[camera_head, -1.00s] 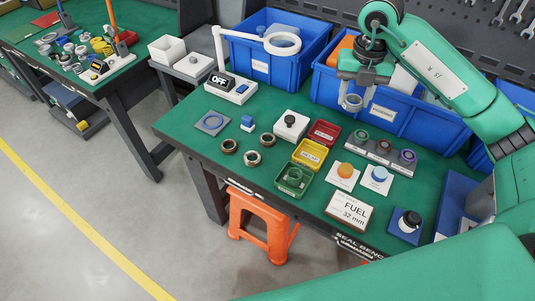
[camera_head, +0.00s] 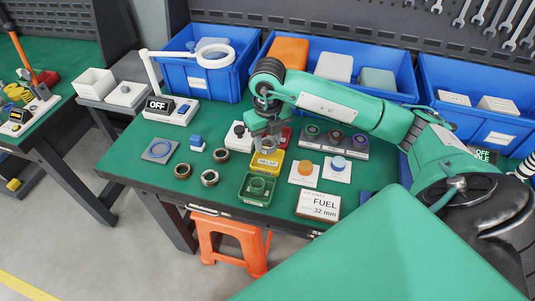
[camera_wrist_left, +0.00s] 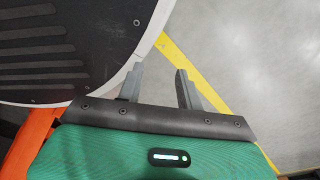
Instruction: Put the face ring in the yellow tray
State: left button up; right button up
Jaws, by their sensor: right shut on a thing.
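The yellow tray (camera_head: 261,172) stands on the green bench, between a red tray behind and a green tray in front. My right gripper (camera_head: 267,141) is over the back of the yellow tray, pointing down. It is shut on a small grey ring-like piece, the face ring (camera_head: 268,149), which is mostly hidden by the fingers. I cannot tell whether the ring touches the tray. My left gripper (camera_wrist_left: 158,82) shows in the left wrist view, open and empty, over the floor.
The green tray (camera_head: 246,198) holds a ring. Several loose rings (camera_head: 210,178) lie left of the trays. A white knobbed box (camera_head: 234,137) is close to my right gripper. Blue bins (camera_head: 394,97) line the back.

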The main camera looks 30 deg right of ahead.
aim_at(268, 163)
notch_tip(268, 163, down, 6)
jog(key=shift+r, duration=0.1)
jog(key=shift+f, duration=0.35)
pick_arm(q)
jog(key=shift+s+a+f, duration=0.2)
jog(key=shift+s+f, duration=0.15)
jog(key=shift+s, duration=0.4)
jog(key=shift+w, duration=0.15)
pick_arm(e)
jog(key=shift+f, duration=0.1)
jog(key=o, duration=0.8)
pick_arm(q)
jog(key=shift+w+d+r, duration=0.2)
jog(key=shift+w+r, duration=0.15)
jog(key=shift+w, duration=0.4)
jog(key=shift+s, duration=0.1)
